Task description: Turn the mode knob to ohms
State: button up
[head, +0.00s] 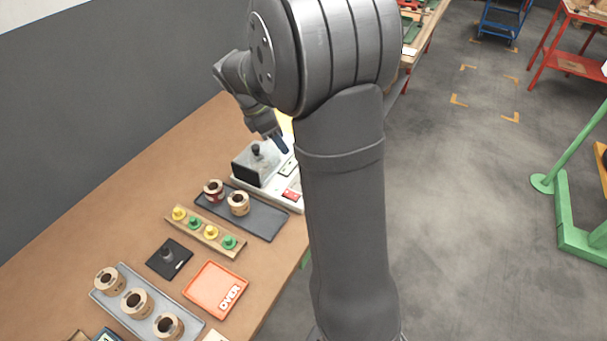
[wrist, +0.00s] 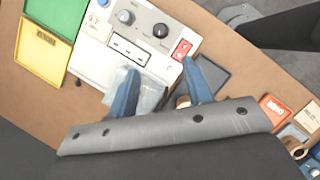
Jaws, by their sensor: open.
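The white instrument (wrist: 92,50) lies ahead of my gripper in the wrist view, with a grey panel carrying two knobs. A blue-grey knob (wrist: 125,16) is on the left and a black knob (wrist: 160,30) on the right; their labels are too small to read, so I cannot tell which is the mode knob. My gripper (wrist: 160,66) is open, its two blue fingers apart and on neither knob. In the head view my gripper (head: 280,143) is over the instrument (head: 294,206), whose knobs are hidden there.
A red switch (wrist: 181,48) is beside the black knob. A dark tray (head: 262,222) with coils, a bobbin rack (head: 205,238) and an orange tray (head: 207,287) lie nearer. Green (wrist: 58,15) and yellow (wrist: 38,60) trays lie left.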

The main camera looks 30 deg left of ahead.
jog(key=x, duration=1.6)
jog(key=shift+w+f, duration=0.1)
jog(key=shift+f, duration=0.2)
jog(key=c, duration=1)
